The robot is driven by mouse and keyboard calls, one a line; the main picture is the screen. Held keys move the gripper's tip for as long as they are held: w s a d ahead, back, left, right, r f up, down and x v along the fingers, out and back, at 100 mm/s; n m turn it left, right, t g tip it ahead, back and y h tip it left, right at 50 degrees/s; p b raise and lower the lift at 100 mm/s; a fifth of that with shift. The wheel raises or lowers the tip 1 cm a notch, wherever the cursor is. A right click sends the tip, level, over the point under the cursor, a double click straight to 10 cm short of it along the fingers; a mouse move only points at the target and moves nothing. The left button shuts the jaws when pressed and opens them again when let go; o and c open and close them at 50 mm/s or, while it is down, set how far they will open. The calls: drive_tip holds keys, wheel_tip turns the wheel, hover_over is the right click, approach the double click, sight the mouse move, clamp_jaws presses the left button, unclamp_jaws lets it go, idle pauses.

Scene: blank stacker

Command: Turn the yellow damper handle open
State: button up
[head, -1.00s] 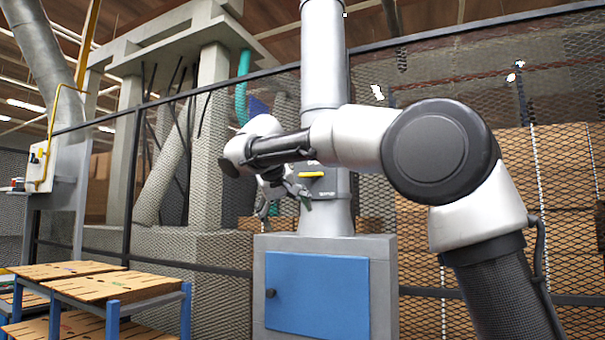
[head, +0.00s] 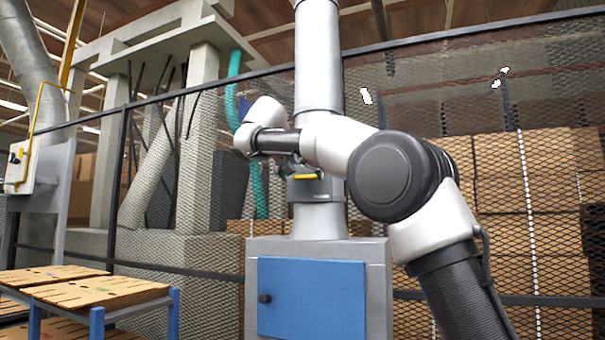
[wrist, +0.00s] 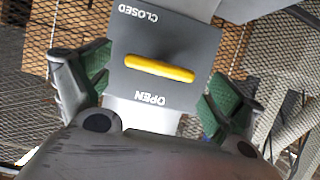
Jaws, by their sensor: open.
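The yellow damper handle (wrist: 160,68) is a short bar on a grey plate (wrist: 190,45), which reads CLOSED and OPEN, both upside down in the wrist view. The bar lies nearly crosswise between the two words. In the head view the handle (head: 305,176) shows as a small yellow strip on the grey pipe, just below my wrist. My gripper (wrist: 156,88) is open and empty, with one green-padded finger on each side of the plate. The fingers look apart from the handle. In the head view my arm hides most of the gripper.
A grey cabinet with a blue door (head: 311,297) stands under the pipe (head: 318,60). Mesh fencing (head: 420,110) runs behind, with stacked boxes (head: 530,180) beyond it. A blue-legged table (head: 95,292) with flat cardboard stands at the lower left.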

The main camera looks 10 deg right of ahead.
drive_tip(key=shift+w+d, duration=0.1)
drive_tip(key=c, duration=1)
